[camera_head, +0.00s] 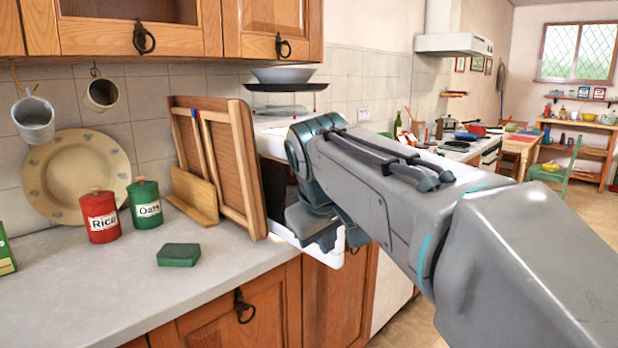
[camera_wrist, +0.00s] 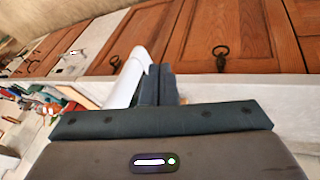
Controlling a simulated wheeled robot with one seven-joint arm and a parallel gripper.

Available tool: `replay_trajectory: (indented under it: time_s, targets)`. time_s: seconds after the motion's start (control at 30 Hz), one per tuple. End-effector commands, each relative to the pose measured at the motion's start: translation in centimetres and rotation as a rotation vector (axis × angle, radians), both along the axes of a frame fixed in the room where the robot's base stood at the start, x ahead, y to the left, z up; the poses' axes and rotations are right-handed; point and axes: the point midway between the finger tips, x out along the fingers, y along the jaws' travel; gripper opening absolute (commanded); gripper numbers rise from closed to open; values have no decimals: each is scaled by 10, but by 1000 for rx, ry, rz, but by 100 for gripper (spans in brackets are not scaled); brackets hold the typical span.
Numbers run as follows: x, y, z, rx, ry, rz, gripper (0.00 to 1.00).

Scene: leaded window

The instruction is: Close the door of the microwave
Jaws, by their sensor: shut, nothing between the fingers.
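The white microwave (camera_head: 268,140) stands on the counter behind the wooden boards, largely hidden by my arm. A dark area (camera_head: 275,188) shows at its front. A white panel (camera_head: 318,250) that looks like its door stands out past the counter edge, under my gripper (camera_head: 326,240); its angle is hard to tell. In the wrist view a white, rounded-edged slab (camera_wrist: 126,80), probably that door, lies just left of my gripper's fingers (camera_wrist: 158,76). The fingers are together and hold nothing. I cannot tell whether they touch the slab.
Wooden boards (camera_head: 236,165) lean beside the microwave. A red Rice tin (camera_head: 101,218), a green Oats tin (camera_head: 145,205) and a green sponge (camera_head: 179,255) are on the counter. A dark tray (camera_head: 286,87) with a bowl sits above the microwave. Wooden cupboards (camera_head: 335,300) are below.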

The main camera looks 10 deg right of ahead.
Motion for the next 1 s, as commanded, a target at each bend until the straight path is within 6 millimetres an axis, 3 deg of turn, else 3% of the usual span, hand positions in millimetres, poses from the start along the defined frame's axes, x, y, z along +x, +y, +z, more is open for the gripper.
replay_trajectory:
  time_s: [0.03, 0.1, 0.2, 0.33, 0.47, 0.9, 1.0]
  targets:
    - [10, 5, 34, -17, -31, 22, 0]
    - [18, 10, 64, -40, -65, 45, 0]
    - [25, 15, 96, -64, -101, 68, 0]
    - [30, 18, 115, -80, -124, 82, 0]
    - [35, 17, 112, -84, -128, 85, 0]
    - [84, 1, 41, -83, -126, 84, 0]
    - [94, -9, 39, -82, -131, 81, 0]
